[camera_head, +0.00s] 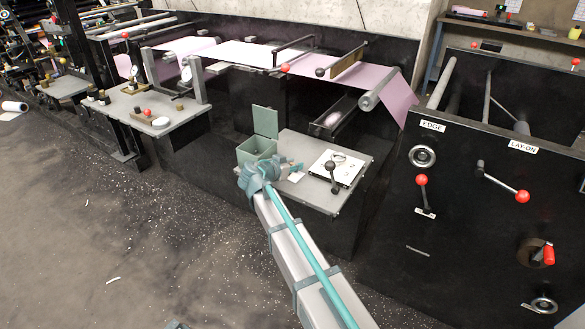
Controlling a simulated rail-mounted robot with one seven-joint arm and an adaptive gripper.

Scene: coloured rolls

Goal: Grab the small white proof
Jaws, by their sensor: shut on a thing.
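My gripper (291,168) is over the left part of a grey side table (312,202). A small white proof (297,177) shows right at its fingertips, and the jaws are shut on it. The proof is low over the table top; I cannot tell whether it still touches it. A larger white sheet (349,173) lies on the table to the right, with a small ring-like thing on it. The fingertips are small in the picture and part of the proof may be hidden by them.
An open grey-green box (256,149) stands left of my gripper with its lid raised. A black lever (334,178) rises at the table's front right. A black machine panel (468,230) with red-knobbed handles stands to the right. Pink web (395,92) runs behind. Open floor is left.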

